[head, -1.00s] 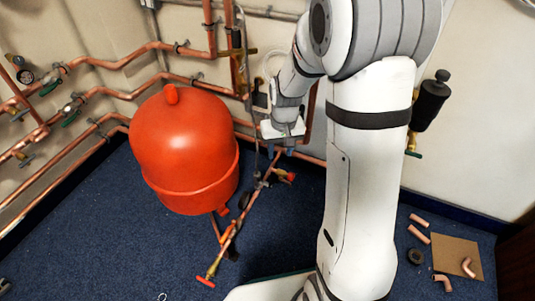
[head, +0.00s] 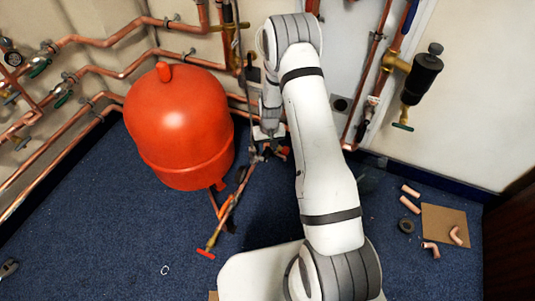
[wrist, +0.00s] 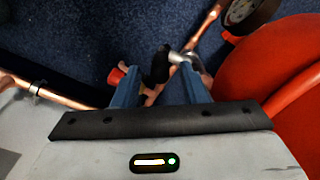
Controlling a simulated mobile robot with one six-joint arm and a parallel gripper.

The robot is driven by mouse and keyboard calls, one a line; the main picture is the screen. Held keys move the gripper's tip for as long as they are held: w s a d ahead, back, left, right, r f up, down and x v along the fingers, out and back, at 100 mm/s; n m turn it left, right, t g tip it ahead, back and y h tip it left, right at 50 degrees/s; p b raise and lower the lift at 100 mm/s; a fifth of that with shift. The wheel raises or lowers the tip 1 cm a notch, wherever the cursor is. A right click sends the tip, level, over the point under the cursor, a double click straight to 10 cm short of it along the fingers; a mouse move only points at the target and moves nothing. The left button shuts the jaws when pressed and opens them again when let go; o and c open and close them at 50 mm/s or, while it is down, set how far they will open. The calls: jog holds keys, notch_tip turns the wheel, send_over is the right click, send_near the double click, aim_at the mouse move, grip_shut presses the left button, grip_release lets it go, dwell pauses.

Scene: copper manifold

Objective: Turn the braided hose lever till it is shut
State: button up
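My gripper (wrist: 160,88) has two blue fingers spread apart, and it is open. In the wrist view a black lever-like piece (wrist: 160,65) and a silver fitting (wrist: 183,57) show between and beyond the fingertips; I cannot tell whether they touch. A red handle (wrist: 115,75) shows beside the left finger. In the head view my gripper (head: 268,136) is low, just above the fittings (head: 255,156) on the copper floor pipe, where a grey hose (head: 250,115) comes down. My arm hides part of this spot, so the lever's angle is unclear.
A large red tank (head: 180,130) stands close left of my gripper. A red-handled valve (head: 206,252) ends the floor pipe. Copper pipes (head: 120,75) run along the wall. Loose copper pieces and a brown board (head: 445,227) lie at the right.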

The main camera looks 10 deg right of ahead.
aim_at(268, 152)
jog(key=shift+a+f+b, duration=0.1)
jog(key=shift+f+b, duration=0.35)
jog(key=shift+f, duration=1.35)
grip_shut()
